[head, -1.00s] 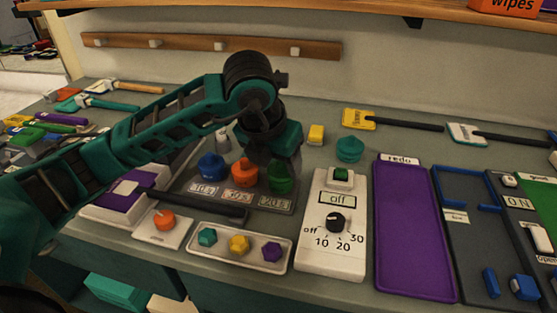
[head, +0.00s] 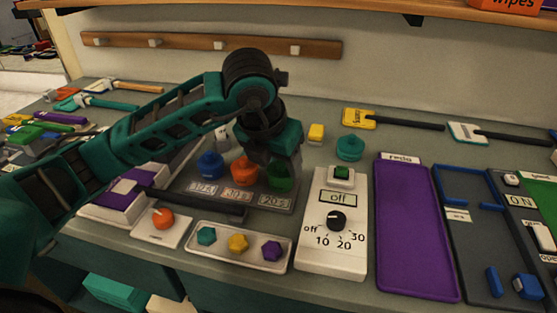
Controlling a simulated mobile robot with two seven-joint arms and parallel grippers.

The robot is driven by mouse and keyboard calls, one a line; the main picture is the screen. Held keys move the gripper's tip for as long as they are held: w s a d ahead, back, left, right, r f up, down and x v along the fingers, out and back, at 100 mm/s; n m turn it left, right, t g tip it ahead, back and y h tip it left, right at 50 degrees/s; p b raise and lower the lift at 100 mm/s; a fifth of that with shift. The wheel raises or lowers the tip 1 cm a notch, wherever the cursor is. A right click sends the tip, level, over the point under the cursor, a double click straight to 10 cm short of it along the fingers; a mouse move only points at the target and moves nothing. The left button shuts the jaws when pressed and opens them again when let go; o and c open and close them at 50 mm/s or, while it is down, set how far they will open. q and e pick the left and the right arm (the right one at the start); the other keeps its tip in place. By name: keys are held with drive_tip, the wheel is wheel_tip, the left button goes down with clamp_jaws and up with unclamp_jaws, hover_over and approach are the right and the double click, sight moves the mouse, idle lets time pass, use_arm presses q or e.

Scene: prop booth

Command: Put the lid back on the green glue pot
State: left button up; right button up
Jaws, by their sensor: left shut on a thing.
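The green glue pot (head: 281,183) stands at the right end of a dark grey tray. My left gripper (head: 283,165) points down right over it and is shut on a green lid at the pot's top. The fingers hide most of the lid, so I cannot tell whether it is seated on the rim. A blue pot (head: 211,165) and an orange pot (head: 243,170) stand to the left on the same tray, both with knobbed tops. My right gripper is not in view.
A teal knobbed piece (head: 350,148) lies behind the white timer box (head: 333,240). A white tray with several coloured pieces (head: 208,236) is in front. A purple mat (head: 415,230) lies to the right. My left forearm spans the left side.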

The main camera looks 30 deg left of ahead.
use_arm(q)
drive_tip(key=o, duration=1.1)
drive_tip(key=shift+o, duration=0.2)
drive_tip(key=shift+o, duration=1)
drive_tip(key=shift+r, duration=0.15)
drive_tip(key=shift+r+p, duration=2.35)
drive_tip(key=shift+r, duration=1.05)
clamp_jaws()
